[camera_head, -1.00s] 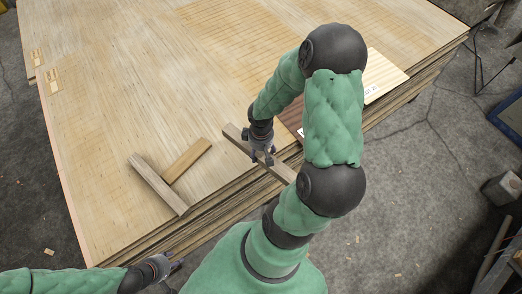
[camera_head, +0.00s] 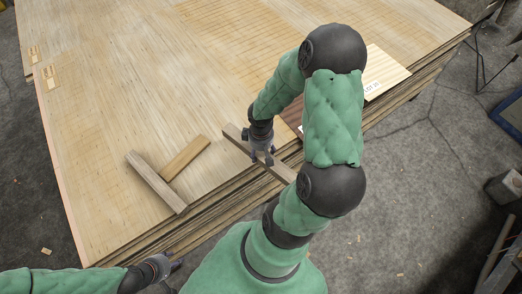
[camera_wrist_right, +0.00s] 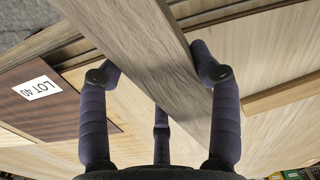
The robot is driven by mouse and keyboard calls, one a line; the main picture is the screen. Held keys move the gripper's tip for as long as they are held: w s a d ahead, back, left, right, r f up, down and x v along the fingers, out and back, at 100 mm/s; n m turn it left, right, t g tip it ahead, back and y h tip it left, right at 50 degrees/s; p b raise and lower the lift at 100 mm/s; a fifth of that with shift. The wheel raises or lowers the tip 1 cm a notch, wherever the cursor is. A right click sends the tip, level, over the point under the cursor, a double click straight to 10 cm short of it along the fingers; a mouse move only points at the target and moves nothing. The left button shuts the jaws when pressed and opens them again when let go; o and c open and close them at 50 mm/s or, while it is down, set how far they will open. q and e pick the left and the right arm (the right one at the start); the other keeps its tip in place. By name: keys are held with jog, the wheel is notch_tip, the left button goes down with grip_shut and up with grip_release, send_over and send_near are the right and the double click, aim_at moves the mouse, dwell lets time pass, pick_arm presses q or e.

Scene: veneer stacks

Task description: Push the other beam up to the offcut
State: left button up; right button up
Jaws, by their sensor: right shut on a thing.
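One grey-brown beam (camera_head: 155,182) lies on the near edge of the veneer stack, left of centre. The lighter offcut (camera_head: 187,157) lies at an angle with one end at this beam's side; I cannot tell if they touch. The other beam (camera_head: 237,138) is at the stack's near edge to the right, apart from the offcut. My right gripper (camera_head: 263,158) is shut on it, with fingers on both sides in the wrist view (camera_wrist_right: 158,75). My left gripper (camera_head: 175,266) is low in front of the stack, away from the pieces; its jaw opening is unclear.
The veneer stack (camera_head: 120,90) fills the middle. A dark board with a LOT 40 label (camera_wrist_right: 35,92) lies beside the held beam. A pale labelled board (camera_head: 385,75) is partly behind my right arm. Veneer between the offcut and held beam is bare.

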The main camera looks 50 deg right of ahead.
aim_at(261, 158)
jog(key=shift+f+b, duration=2.75)
jog(key=shift+f, duration=0.25)
jog(key=shift+w, duration=0.15)
